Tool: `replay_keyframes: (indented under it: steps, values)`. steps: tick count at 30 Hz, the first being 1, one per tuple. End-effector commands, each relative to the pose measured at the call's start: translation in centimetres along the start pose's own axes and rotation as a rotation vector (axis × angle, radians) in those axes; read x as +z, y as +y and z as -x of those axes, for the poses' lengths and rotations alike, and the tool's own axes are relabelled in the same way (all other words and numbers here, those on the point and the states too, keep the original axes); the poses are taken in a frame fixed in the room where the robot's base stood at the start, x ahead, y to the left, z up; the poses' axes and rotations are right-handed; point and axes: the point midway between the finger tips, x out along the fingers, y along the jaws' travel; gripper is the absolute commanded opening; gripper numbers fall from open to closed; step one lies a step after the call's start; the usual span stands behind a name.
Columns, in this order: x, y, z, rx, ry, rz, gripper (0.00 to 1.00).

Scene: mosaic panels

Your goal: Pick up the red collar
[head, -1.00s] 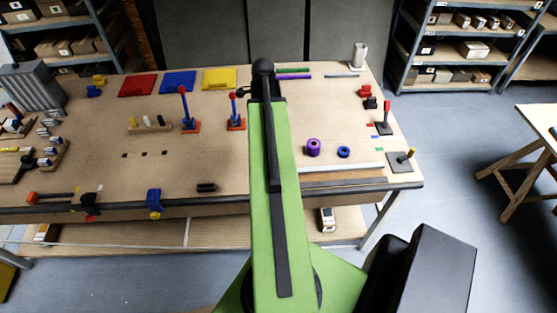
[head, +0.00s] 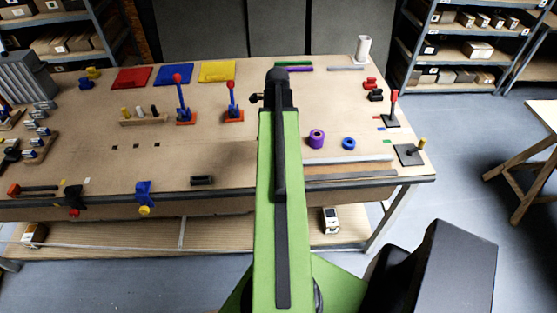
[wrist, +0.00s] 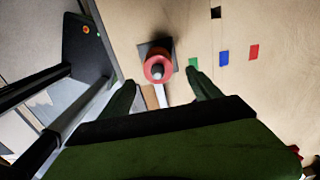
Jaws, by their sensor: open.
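In the wrist view the red collar (wrist: 154,75) sits around a grey peg (wrist: 158,69) that stands on a dark square plate (wrist: 149,49). My gripper (wrist: 161,79) is open and empty, with one dark green finger on each side of the picture's middle. The collar shows between and just past the fingertips; the height gap between them cannot be told.
A green mark (wrist: 193,63), a blue mark (wrist: 224,58) and a red mark (wrist: 254,52) lie right of the plate. The table edge is at left. In the head view a purple cylinder (head: 316,139) and a blue ring (head: 348,143) stand right of my arm.

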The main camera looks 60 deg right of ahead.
Motion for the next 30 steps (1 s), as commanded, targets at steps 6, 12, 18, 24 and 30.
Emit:
replay_keyframes:
  steps: [6, 12, 18, 24, 30]
  values:
    - [0.0, 0.0, -0.8, 0.000, 0.000, 0.000, 0.73]
    - [-0.2, 0.4, -3.5, 0.000, 0.000, 0.000, 0.73]
    - [-0.2, 0.5, -6.2, 0.000, 0.000, 0.000, 0.73]
    - [-0.3, 0.5, -5.8, 0.000, 0.000, -0.001, 0.73]
    - [-0.3, 0.5, -5.8, 0.000, 0.000, -0.001, 0.50]
